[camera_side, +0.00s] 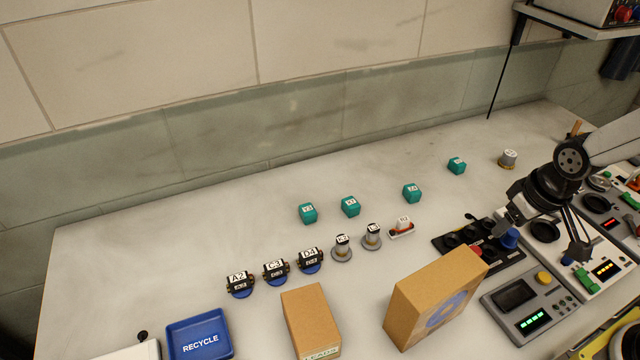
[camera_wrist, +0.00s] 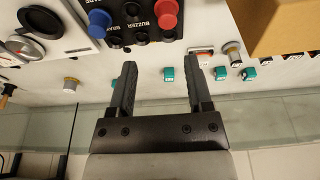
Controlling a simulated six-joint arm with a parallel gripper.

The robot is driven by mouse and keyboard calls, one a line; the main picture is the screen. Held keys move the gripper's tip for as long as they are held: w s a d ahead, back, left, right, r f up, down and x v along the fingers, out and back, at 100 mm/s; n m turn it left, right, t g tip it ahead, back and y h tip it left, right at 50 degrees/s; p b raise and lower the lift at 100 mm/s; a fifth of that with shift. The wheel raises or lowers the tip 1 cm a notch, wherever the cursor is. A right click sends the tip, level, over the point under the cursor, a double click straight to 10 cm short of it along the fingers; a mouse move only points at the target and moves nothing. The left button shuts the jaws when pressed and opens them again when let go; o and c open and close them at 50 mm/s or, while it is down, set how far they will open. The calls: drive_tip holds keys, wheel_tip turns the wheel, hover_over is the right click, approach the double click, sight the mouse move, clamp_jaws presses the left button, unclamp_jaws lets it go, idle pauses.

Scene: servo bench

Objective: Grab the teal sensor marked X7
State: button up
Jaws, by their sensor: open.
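Several small teal sensors with white labels stand on the bench in the side view. The second from the left (camera_side: 350,207) seems to read X7, but the print is too small to be sure. Others are at its left (camera_side: 308,214), its right (camera_side: 411,194) and farther right (camera_side: 457,166). My gripper (camera_side: 576,252) is open and empty above the devices at the right, well apart from the teal sensors. In the wrist view, my gripper (camera_wrist: 160,70) has both fingers apart; the likely X7 sensor (camera_wrist: 221,73) shows beyond the right finger.
A cardboard box (camera_side: 415,300) and a black button panel (camera_side: 460,240) stand in front. Grey cylinders (camera_side: 342,250), an orange-white part (camera_side: 402,228) and blue-based parts (camera_side: 275,274) form a row. The bench behind the teal sensors is clear up to the wall.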

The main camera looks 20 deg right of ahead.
drive_tip(key=o, duration=0.3)
drive_tip(key=shift+o, duration=0.2)
drive_tip(key=shift+w, duration=0.1)
drive_tip(key=m+g+y, duration=0.4)
drive_tip(key=m+y, duration=0.8)
drive_tip(key=m, duration=0.4)
approach(357, 202)
drive_tip(key=shift+s+a+f, duration=0.35)
drive_tip(key=shift+a+f, duration=0.2)
drive_tip(key=shift+s+a+f, duration=0.35)
drive_tip(key=shift+a+f, duration=0.2)
drive_tip(key=shift+w+a+f+m+y, duration=0.15)
drive_tip(key=shift+w+f+m+y, duration=0.3)
drive_tip(key=shift+w+m+y, duration=0.25)
drive_tip(key=shift+x, duration=1.35)
